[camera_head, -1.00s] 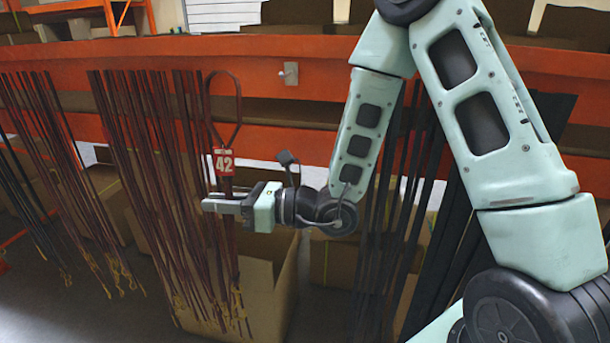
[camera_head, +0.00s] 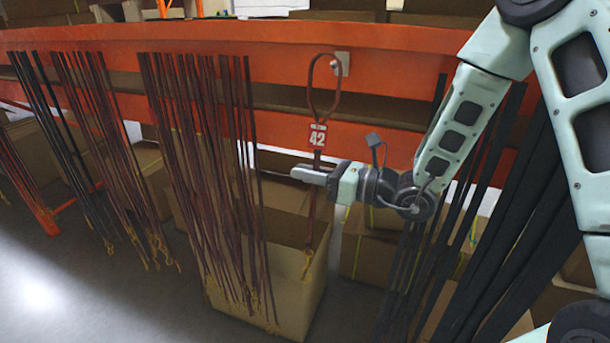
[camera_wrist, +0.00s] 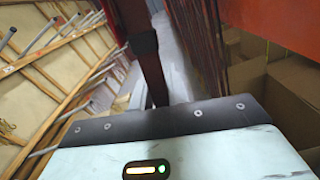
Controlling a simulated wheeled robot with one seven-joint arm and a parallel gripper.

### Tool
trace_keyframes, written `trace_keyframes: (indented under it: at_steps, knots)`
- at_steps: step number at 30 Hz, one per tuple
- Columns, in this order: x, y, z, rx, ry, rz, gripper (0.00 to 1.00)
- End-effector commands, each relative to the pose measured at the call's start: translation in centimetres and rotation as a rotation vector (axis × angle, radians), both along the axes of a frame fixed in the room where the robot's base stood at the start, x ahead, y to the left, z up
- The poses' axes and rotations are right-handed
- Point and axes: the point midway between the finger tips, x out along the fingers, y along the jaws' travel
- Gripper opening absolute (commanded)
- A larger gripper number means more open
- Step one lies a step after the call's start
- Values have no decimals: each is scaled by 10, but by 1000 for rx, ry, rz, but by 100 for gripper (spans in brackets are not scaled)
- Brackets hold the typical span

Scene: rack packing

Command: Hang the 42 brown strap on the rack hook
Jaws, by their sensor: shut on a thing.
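The 42 brown strap (camera_head: 312,208) hangs upright from my gripper (camera_head: 308,175), which is shut on it below the red 42 tag (camera_head: 317,135). Its loop (camera_head: 311,100) stands open above the tag, and its lower end hangs in front of a cardboard box. The rack hook (camera_head: 340,64) is a small pale fitting on the orange beam. The top of the loop is right beside the hook in the head view; I cannot tell whether it is over it. In the wrist view the dark strap (camera_wrist: 149,60) rises ahead of the gripper.
The orange beam (camera_head: 200,38) runs across the rack. Many brown straps (camera_head: 205,170) hang close on the left, and black straps (camera_head: 500,215) hang on the right behind my arm. An open cardboard box (camera_head: 262,305) stands below. Floor is clear at lower left.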

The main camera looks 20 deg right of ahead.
Motion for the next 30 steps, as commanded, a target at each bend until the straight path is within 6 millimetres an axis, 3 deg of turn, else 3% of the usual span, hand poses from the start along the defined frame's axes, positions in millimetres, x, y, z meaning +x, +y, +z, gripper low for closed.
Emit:
trace_keyframes:
  at_steps: [30]
  knots:
    - [46,-33,-10,1,1,0,0]
